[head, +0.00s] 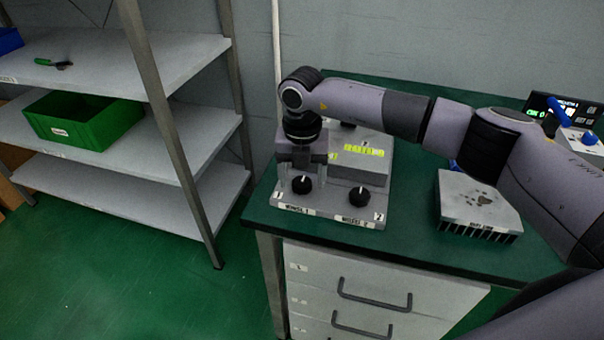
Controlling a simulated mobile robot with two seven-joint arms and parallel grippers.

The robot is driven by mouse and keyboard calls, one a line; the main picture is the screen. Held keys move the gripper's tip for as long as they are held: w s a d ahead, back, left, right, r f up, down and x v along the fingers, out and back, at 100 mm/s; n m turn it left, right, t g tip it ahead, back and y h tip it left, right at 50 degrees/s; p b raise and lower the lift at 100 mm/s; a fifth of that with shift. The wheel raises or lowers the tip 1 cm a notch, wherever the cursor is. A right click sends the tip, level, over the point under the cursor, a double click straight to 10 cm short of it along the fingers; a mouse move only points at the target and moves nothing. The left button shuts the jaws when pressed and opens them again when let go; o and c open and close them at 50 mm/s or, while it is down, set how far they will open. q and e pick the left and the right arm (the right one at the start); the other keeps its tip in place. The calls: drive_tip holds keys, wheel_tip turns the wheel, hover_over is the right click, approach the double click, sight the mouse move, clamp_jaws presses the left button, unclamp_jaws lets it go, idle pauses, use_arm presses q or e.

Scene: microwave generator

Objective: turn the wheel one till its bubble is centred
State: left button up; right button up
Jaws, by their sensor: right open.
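Wheel one (302,185) is a small black knob with a pale mark on top, at the front left of a grey device (340,210) on the green bench. A label in front of it carries a 1. My right gripper (301,177) points down over wheel one, with its open fingers to either side of it; contact cannot be told. Wheel two (358,196) is a similar black knob to the right. A yellow-green marking (364,151) shows on the device's raised box, and another is partly hidden by my gripper. I cannot make out a bubble. My left gripper is not in view.
A finned metal block (478,203) stands right of the device, under my right arm. A small instrument with a blue lever (557,116) and a lit display stand at the back right. A shelf (150,60) with a green crate (84,132) stands left. Bench drawers (375,300) are below.

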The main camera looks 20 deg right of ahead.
drive_tip(key=shift+f, duration=0.25)
drive_tip(key=c, duration=1.1)
drive_tip(key=shift+o, duration=0.2)
